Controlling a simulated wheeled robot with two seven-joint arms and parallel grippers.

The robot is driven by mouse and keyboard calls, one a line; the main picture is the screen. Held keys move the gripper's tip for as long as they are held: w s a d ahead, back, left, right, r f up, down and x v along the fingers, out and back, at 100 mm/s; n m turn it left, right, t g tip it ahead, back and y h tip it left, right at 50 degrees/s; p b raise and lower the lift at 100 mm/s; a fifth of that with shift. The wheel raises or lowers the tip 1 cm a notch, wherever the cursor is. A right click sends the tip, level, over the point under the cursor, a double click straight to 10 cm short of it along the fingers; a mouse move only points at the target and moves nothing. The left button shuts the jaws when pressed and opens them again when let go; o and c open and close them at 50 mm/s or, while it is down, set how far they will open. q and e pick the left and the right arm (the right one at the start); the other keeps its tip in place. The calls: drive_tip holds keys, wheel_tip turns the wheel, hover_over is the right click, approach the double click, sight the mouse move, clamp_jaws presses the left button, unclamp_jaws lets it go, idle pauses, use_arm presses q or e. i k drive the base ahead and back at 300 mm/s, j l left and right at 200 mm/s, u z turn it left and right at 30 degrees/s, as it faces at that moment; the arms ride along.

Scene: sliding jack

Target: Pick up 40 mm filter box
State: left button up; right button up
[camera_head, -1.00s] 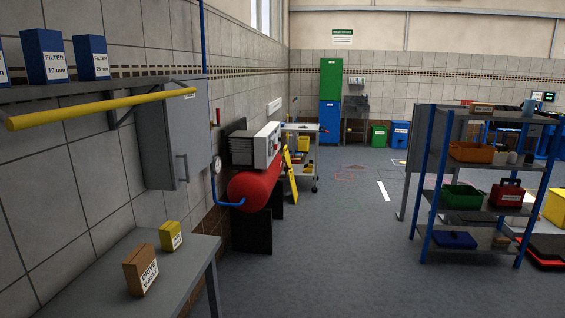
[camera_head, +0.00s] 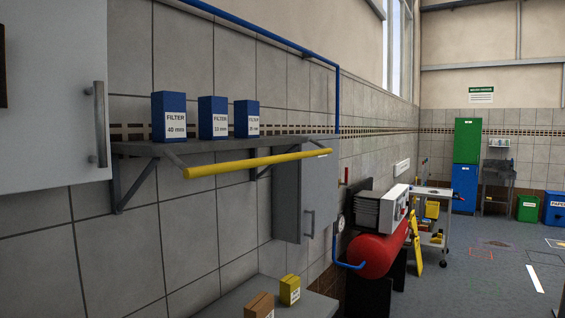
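The 40 mm filter box (camera_head: 169,116) is blue with a white label reading "FILTER 40 mm". It stands upright on the grey wall shelf (camera_head: 215,147), leftmost of three similar blue boxes. The middle filter box (camera_head: 213,118) and the right filter box (camera_head: 246,119) are smaller, and their labels are small to read. Neither of my grippers is in view.
A yellow bar (camera_head: 255,161) runs along the front of the shelf. A grey cabinet (camera_head: 50,95) hangs at the left. Below is a bench (camera_head: 232,300) with a brown box (camera_head: 259,306) and a yellow box (camera_head: 290,290). A red tank (camera_head: 375,255) stands beyond.

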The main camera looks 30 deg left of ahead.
sight(168, 108)
drive_tip(key=u, duration=1.3)
